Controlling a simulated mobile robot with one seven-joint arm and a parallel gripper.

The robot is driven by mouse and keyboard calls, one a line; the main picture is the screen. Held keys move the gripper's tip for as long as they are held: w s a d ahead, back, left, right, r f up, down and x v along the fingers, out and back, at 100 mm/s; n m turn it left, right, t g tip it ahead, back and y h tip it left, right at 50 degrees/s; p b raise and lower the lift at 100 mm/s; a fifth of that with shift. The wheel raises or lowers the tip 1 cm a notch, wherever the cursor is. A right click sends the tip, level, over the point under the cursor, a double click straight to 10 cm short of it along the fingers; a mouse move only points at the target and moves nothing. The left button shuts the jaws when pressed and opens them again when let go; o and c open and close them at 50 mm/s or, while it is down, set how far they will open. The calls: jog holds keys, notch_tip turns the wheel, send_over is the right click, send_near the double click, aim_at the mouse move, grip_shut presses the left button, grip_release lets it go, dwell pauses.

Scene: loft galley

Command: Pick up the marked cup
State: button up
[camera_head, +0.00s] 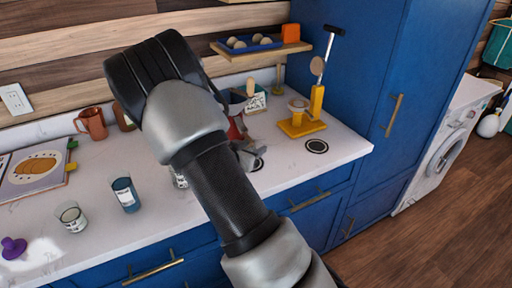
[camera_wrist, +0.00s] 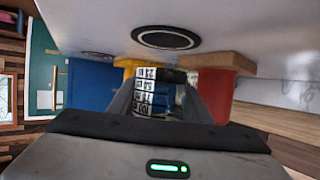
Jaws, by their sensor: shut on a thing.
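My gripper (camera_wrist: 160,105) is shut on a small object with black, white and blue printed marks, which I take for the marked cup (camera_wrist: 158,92). A blue cup with a white label (camera_head: 125,195) and a clear labelled glass (camera_head: 70,217) stand upright on the counter at the left, apart from my gripper.
A yellow stand (camera_head: 303,125) and a black ring mark (camera_head: 317,146) are at the counter's right end. A red object (camera_head: 235,128) is just behind my gripper. A brown mug (camera_head: 93,123), a book (camera_head: 38,170) and a purple object (camera_head: 13,247) are at left. A shelf (camera_head: 275,50) overhangs the back.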

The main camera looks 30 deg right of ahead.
jog(key=s+a, duration=0.3)
jog(key=a, duration=0.1)
jog(key=s+a, duration=0.3)
jog(key=a, duration=0.1)
jog(key=s+a, duration=0.3)
jog(key=a, duration=0.1)
jog(key=shift+a, duration=0.2)
